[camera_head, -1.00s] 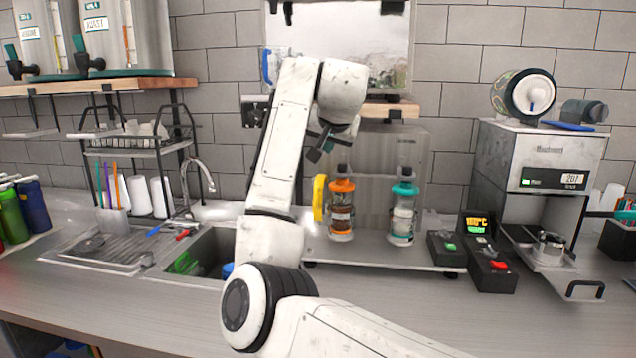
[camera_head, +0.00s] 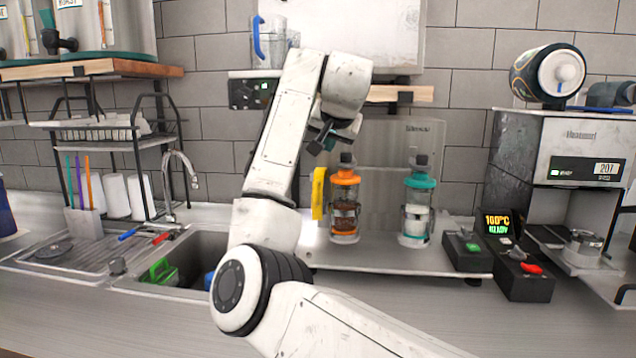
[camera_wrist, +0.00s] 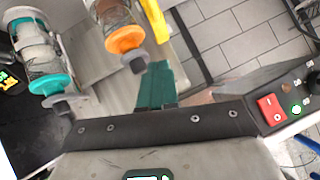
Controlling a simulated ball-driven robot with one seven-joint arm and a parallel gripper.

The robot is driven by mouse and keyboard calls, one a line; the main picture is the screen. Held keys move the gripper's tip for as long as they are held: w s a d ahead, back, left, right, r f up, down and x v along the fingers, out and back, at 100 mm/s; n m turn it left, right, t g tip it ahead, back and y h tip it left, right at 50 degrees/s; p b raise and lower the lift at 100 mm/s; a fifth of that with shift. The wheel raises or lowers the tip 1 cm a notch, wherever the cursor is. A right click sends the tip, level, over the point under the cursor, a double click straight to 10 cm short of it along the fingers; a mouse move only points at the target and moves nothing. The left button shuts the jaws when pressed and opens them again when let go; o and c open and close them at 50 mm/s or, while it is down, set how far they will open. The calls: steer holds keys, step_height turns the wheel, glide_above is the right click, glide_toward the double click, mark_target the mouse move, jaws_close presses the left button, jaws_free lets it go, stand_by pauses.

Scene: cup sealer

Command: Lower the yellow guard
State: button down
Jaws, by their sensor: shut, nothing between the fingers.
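In the wrist view the yellow guard (camera_wrist: 154,20) shows at the top edge, cut off by the frame. My gripper (camera_head: 320,142) is shut and empty, above the guard and close to the orange cap's dark top. In the wrist view my gripper's dark green fingers (camera_wrist: 158,78) are together, pointing toward the guard and the orange cap. I see no contact with the guard.
The orange-capped bottle (camera_head: 344,210) and teal-capped bottle (camera_head: 416,212) stand on a metal platform (camera_head: 375,255). In the wrist view a panel with a red button (camera_wrist: 271,109) is at right. A sink (camera_head: 190,262) is left; black control boxes (camera_head: 524,278) and a coffee machine (camera_head: 575,145) are right.

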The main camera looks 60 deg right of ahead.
steer(key=a+f+p+x, duration=0.2)
steer(key=x, duration=1)
steer(key=shift+d+f+p, duration=0.25)
steer(key=shift+p, duration=0.05)
steer(key=shift+w, duration=0.1)
